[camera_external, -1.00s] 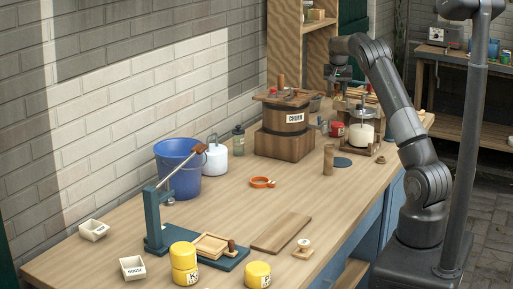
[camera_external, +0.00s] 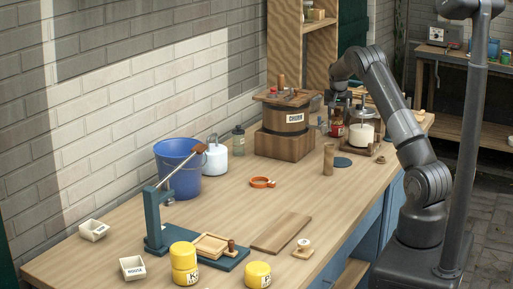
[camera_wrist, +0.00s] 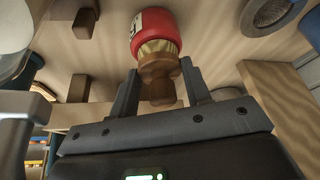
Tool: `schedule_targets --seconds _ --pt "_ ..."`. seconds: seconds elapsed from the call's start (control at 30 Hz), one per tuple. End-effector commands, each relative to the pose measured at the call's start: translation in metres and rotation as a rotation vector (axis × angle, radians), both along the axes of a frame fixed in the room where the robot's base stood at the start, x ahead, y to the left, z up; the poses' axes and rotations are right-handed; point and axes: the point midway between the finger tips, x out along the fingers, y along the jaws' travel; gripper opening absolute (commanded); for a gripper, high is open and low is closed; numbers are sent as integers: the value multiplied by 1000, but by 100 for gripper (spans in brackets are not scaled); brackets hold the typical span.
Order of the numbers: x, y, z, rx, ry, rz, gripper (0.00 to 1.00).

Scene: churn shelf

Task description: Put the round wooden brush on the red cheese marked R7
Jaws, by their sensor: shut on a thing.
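The round wooden brush (camera_wrist: 158,62) is between the two fingers of my gripper (camera_wrist: 160,75) in the wrist view, which is shut on it. Its pale bristle end faces a red cheese (camera_wrist: 152,24) with a white label, and overlaps it in the picture; I cannot tell whether they touch. The label's writing is not readable. In the external view the red cheese (camera_external: 336,129) is small, at the far end of the bench, with my gripper (camera_external: 339,104) just above it. The brush cannot be made out there.
A glass jar with white contents (camera_external: 361,134) stands close right of the cheese. The wooden churn (camera_external: 286,139) is to the left, with a brown cylinder (camera_external: 329,159) and a dark round mat (camera_external: 343,162) in front.

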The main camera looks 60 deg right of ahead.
Motion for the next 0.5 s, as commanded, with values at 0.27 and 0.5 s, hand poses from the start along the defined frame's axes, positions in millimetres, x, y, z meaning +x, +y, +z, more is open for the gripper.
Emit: schedule_targets --seconds 0.27,0.5 --pt "0 0 -3 0 0 0 55" --pt "0 0 -3 0 0 0 66"
